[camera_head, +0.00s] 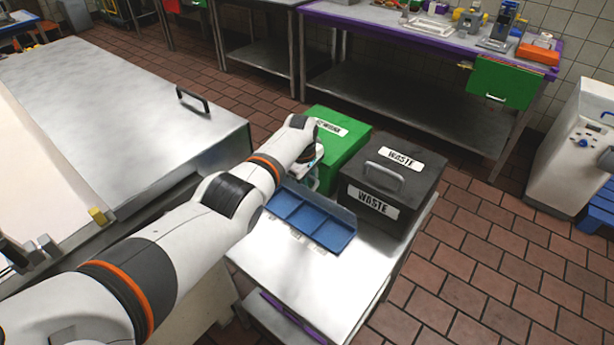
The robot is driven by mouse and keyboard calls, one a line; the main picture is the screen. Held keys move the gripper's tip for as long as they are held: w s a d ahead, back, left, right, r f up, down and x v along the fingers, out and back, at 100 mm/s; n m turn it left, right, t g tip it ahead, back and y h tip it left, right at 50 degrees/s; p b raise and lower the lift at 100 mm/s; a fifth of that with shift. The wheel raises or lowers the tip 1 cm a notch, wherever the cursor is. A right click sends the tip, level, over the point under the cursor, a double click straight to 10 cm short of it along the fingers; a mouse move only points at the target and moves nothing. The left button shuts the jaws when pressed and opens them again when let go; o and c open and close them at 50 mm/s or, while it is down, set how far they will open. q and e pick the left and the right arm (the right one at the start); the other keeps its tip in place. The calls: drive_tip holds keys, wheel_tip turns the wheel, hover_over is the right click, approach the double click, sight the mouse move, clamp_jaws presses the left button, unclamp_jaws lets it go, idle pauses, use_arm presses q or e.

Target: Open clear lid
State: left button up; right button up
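A blue tray (312,218) with compartments lies on the small metal table (308,283). I cannot make out a clear lid for certain in this view. My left arm reaches in from the lower left, across the metal surfaces. My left gripper (309,166) points down at the back left of the blue tray, close beside the green box (344,145). My own wrist hides most of its fingers, so whether it is open or holds anything cannot be seen. My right gripper is out of view.
A black waste box (418,172) with a top handle stands right of the green box. A large metal cabinet top with a black handle (192,99) is at the left. A purple-edged bench (410,22) lies behind. Tiled floor (470,265) is clear at the right.

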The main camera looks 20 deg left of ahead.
use_arm(q)
drive_tip(key=r+p, duration=0.1)
drive_tip(key=r, duration=0.1)
drive_tip(key=r+p, duration=0.1)
drive_tip(key=r, duration=0.1)
drive_tip(key=r+p, duration=0.1)
drive_tip(key=r, duration=0.1)
drive_tip(key=shift+s+a, duration=0.2)
drive_tip(key=shift+s, duration=0.15)
wheel_tip(320, 180, up, 6)
hover_over(303, 193)
drive_tip(key=shift+w+f, duration=0.1)
drive_tip(key=shift+w, duration=0.3)
